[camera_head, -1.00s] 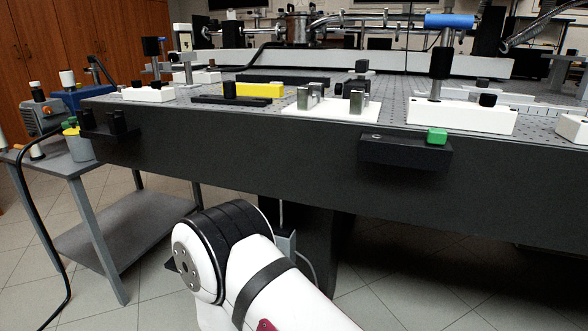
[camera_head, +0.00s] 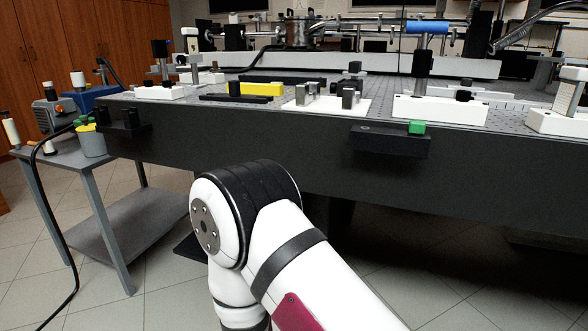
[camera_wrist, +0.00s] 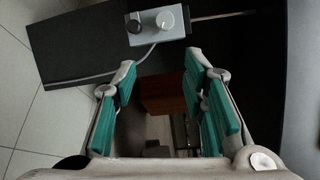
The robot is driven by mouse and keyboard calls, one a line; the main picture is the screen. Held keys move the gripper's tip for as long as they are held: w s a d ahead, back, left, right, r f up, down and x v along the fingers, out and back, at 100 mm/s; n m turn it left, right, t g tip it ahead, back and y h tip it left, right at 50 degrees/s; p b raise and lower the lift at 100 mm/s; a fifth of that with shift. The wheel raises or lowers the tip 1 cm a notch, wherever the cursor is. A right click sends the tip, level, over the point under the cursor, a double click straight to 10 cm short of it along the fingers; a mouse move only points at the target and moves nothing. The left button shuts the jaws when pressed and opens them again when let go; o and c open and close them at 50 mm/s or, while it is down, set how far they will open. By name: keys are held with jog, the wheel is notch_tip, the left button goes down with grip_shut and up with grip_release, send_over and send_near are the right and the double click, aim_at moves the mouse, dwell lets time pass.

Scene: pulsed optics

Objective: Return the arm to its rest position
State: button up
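My white arm with black joint bands rises at the lower middle of the head view, in front of the optical table (camera_head: 250,140). My gripper is out of the head view. In the wrist view my gripper (camera_wrist: 165,85) has its teal-padded fingers spread apart, with nothing between them. Beyond the fingertips is a grey box with a black knob and a white knob (camera_wrist: 155,24), with a cable running from it. It is apart from the fingers.
A grey side table (camera_head: 70,165) with a yellow-green cup (camera_head: 90,140) stands at the left. A white plate with metal posts (camera_head: 325,105) lies on top. Tiled floor is open in front.

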jog(key=w+d+r+n+g+y, duration=0.1)
jog(key=w+d+r+n+g, duration=0.15)
jog(key=w+r+g, duration=0.3)
jog(key=s+d+r+n+g+y, duration=0.2)
jog(key=s+d+r+n+g, duration=0.2)
jog(key=s+r+n, duration=0.4)
jog(key=s+d+r+n+g+h+p, duration=0.1)
jog(key=s+d+r+n+g, duration=0.4)
jog(key=s, duration=0.6)
jog(key=s+d+r+n+h, duration=0.1)
jog(key=s+d+r, duration=0.2)
jog(key=s+d, duration=0.5)
jog(key=s+d+r+n+g+h+p, duration=0.1)
jog(key=s+d+r+n+g, duration=0.25)
jog(key=s, duration=0.95)
notch_tip(320, 180, up, 39)
jog(key=t+p, duration=0.5)
jog(key=p, duration=3.2)
jog(key=shift+w+d+r, duration=0.15)
jog(key=shift+w, duration=0.2)
